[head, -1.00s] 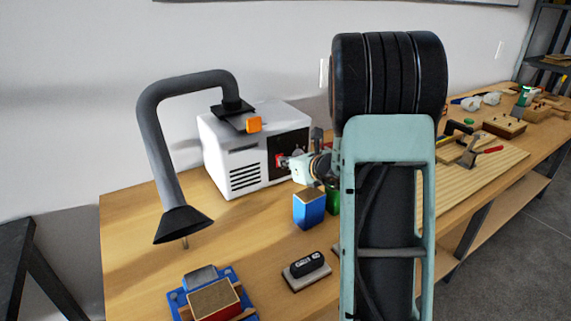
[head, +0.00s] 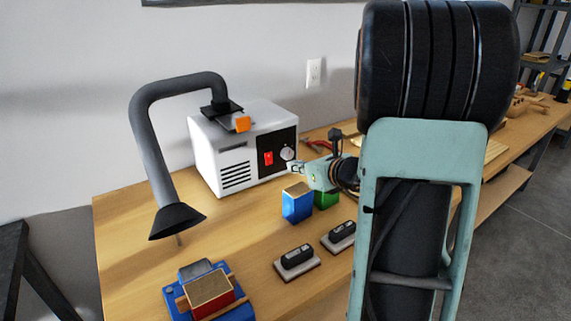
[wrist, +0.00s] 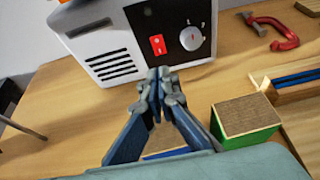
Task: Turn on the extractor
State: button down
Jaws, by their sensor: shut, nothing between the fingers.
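The extractor is a white box (head: 218,152) with a vent grille and a grey bent hose (head: 148,135) ending in a dark cone. Its black panel (head: 282,147) carries a red switch (head: 268,158) and a round silver dial (head: 287,153). The switch (wrist: 157,45) and dial (wrist: 191,38) also show in the wrist view. My gripper (head: 294,168) is shut and empty, just in front of the panel, below and right of the switch. In the wrist view its fingertips (wrist: 157,76) point toward the panel, below the switch, apart from it.
A blue block (head: 297,205) and a green block (head: 326,199) stand under my gripper. Two dark-handled erasers or brushes (head: 297,258) and a blue vise-like tool (head: 207,295) lie in front. A red clamp (wrist: 277,33) lies right of the extractor.

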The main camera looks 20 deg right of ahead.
jog(key=shift+v, duration=1.1)
jog(key=shift+p, duration=0.35)
